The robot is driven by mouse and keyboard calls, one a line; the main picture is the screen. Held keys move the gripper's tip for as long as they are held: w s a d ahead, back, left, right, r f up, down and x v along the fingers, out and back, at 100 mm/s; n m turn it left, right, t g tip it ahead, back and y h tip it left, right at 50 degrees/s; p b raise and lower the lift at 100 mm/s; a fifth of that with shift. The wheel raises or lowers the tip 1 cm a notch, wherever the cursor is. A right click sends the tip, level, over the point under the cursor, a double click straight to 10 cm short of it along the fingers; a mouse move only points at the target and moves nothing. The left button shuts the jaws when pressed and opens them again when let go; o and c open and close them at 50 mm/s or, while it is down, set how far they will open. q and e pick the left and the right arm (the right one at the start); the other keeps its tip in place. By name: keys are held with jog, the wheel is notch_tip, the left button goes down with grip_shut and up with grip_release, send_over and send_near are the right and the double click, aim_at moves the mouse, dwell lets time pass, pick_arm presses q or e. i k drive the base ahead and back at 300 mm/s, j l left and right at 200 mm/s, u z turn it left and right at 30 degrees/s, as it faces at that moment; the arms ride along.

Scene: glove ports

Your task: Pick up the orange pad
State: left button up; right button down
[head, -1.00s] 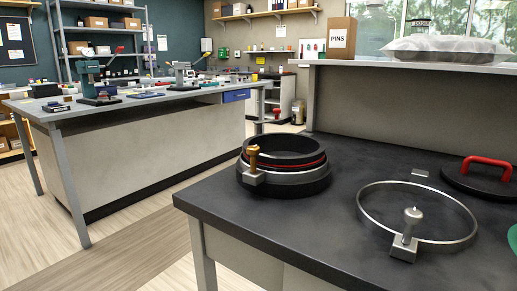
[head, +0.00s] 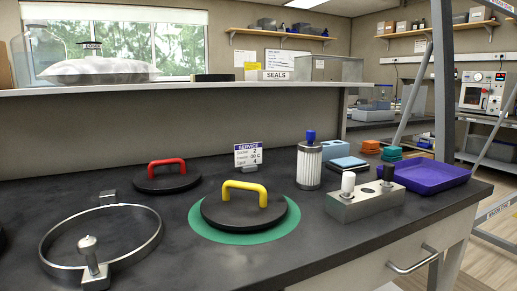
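A small orange pad, or a short stack of them (head: 371,147), lies toward the back right of the black bench (head: 130,225) in the head view. Teal pads (head: 391,153) lie just in front and to the right of it. Its layers are too small to count surely. Neither of my grippers is in view.
Near the orange pad are a pale blue block (head: 347,163), a purple tray (head: 432,175), a metal block with knobs (head: 363,202) and a white filter cylinder (head: 309,166). Yellow-handled (head: 243,210) and red-handled (head: 166,179) black lids and a ring clamp (head: 153,245) lie leftward.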

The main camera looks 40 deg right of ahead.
aim_at(370, 146)
jog(key=k+z, duration=0.1)
jog(key=k, duration=0.55)
jog(key=z, duration=1.6)
jog(key=k+j+z, duration=0.15)
jog(key=j, duration=0.15)
jog(key=j+z, duration=0.15)
jog(key=j, duration=0.15)
jog(key=k+j+z, duration=0.1)
jog(key=j, duration=0.2)
jog(key=i+l, duration=0.15)
jog(key=l, duration=0.25)
jog(key=i+l, duration=0.2)
jog(key=l, duration=0.15)
jog(key=i+l+u, duration=0.1)
jog(key=l, duration=0.3)
jog(key=i+l, duration=0.2)
jog(key=l, duration=0.2)
jog(key=i+l+u, duration=0.1)
jog(key=l, duration=0.3)
jog(key=i+l, duration=0.15)
jog(key=l, duration=0.25)
jog(key=i+l, duration=0.15)
jog(key=l, duration=0.25)
jog(key=i+l+u, duration=0.1)
jog(key=l, duration=0.3)
